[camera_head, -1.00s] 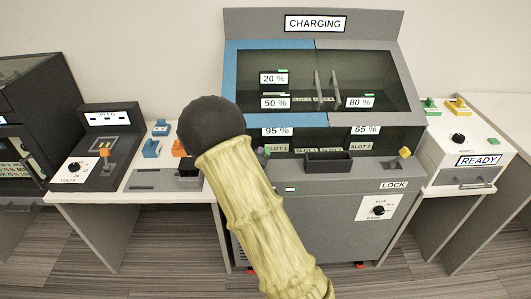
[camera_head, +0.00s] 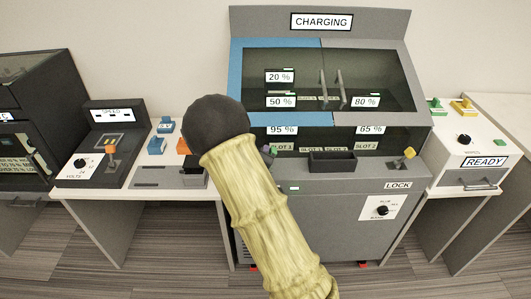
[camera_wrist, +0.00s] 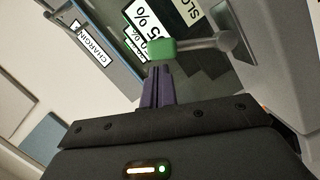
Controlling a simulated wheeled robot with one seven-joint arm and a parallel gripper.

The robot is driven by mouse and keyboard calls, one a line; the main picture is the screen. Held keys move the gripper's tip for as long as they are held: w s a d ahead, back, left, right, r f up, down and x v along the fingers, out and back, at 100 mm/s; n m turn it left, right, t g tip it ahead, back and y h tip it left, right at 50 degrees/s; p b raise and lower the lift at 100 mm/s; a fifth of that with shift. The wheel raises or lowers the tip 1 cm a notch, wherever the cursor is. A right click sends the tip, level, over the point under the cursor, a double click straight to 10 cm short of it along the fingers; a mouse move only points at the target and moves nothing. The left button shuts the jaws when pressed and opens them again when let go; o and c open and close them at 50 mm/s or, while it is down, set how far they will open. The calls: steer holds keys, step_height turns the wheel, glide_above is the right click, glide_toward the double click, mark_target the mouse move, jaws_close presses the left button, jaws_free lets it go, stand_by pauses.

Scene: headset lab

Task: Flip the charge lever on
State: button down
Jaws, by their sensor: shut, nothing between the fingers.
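The charging cabinet (camera_head: 345,215) stands in the middle of the head view under a CHARGING sign (camera_head: 321,21). A lever with a green block handle (camera_wrist: 150,50) and a grey rod shows large in the wrist view. Its green end shows small at the left of the cabinet front in the head view (camera_head: 276,150). My gripper (camera_wrist: 160,72) is shut and empty, its purple fingertips close beside the green handle. I cannot tell if they touch it. My own arm hides most of the gripper in the head view. A small pale indicator (camera_head: 294,188) sits on the cabinet front.
A yellow-knobbed lever (camera_head: 409,153) stands above the LOCK label (camera_head: 398,185). A dark tray (camera_head: 332,161) juts from the cabinet's middle. A speed control panel (camera_head: 110,145) is at left, and a white READY box (camera_head: 470,145) at right.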

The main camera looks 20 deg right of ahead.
steer(key=s+a+r+p, duration=0.2)
steer(key=s+a+r, duration=0.1)
steer(key=s+a, duration=0.4)
steer(key=shift+s+a, duration=0.4)
